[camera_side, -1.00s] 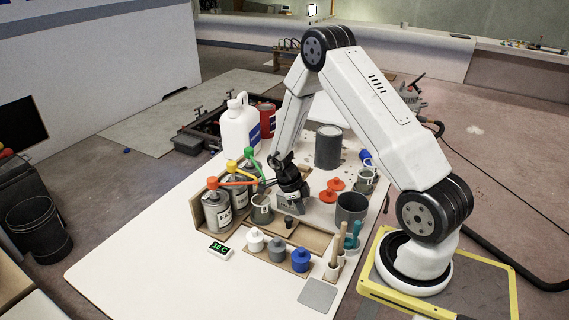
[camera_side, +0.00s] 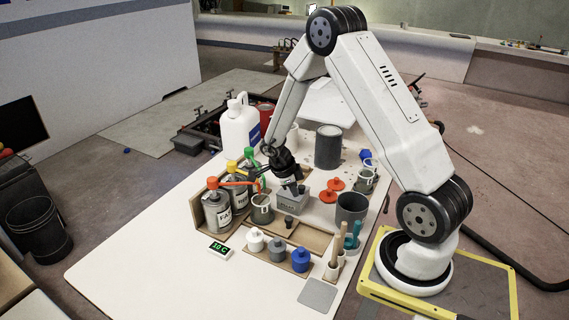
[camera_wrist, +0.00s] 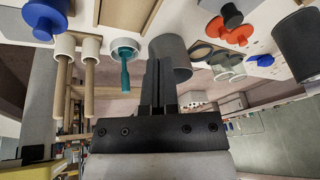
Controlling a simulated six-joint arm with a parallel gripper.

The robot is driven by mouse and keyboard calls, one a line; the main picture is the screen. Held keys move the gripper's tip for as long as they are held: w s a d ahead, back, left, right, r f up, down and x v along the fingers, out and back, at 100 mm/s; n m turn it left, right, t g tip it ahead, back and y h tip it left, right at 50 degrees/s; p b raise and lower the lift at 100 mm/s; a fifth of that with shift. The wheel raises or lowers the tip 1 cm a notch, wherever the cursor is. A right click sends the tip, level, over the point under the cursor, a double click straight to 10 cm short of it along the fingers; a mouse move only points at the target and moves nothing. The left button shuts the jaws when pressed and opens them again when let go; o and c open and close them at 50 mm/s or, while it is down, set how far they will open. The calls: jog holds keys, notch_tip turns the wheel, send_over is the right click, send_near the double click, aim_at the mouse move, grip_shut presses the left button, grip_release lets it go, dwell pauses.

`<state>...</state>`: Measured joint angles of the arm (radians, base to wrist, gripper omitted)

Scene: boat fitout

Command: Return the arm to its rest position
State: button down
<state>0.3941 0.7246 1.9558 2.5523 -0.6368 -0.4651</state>
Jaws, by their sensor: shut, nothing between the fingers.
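My gripper (camera_side: 294,190) hangs from the white arm above the middle of the white worktable (camera_side: 130,262). It is shut and empty, its dark fingers tilted just above a small grey block (camera_side: 291,203); I cannot tell whether there is a gap between them. In the wrist view my gripper (camera_wrist: 155,68) shows with its two fingers together, in front of a grey cup (camera_wrist: 172,53).
Labelled cans (camera_side: 218,212) with coloured spouts stand at left in a wooden rack. A white jug (camera_side: 240,128) and a grey tin (camera_side: 328,148) stand behind. Blue, grey and white capped jars (camera_side: 277,249) and brushes in holders (camera_side: 333,262) are in front. The table's front left is clear.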

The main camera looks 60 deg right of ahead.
jog(key=w+a+r+n+t, duration=0.75)
jog(key=a+r+n, duration=0.25)
jog(key=n, duration=0.5)
jog(key=s+a+r+n+g+y, duration=0.1)
jog(key=s+a+n+g+y, duration=0.1)
jog(key=s+a+n, duration=0.8)
jog(key=s+n+y, duration=0.1)
jog(key=s+n, duration=0.2)
jog(key=n, duration=0.1)
jog(key=shift+s+a+r, duration=0.3)
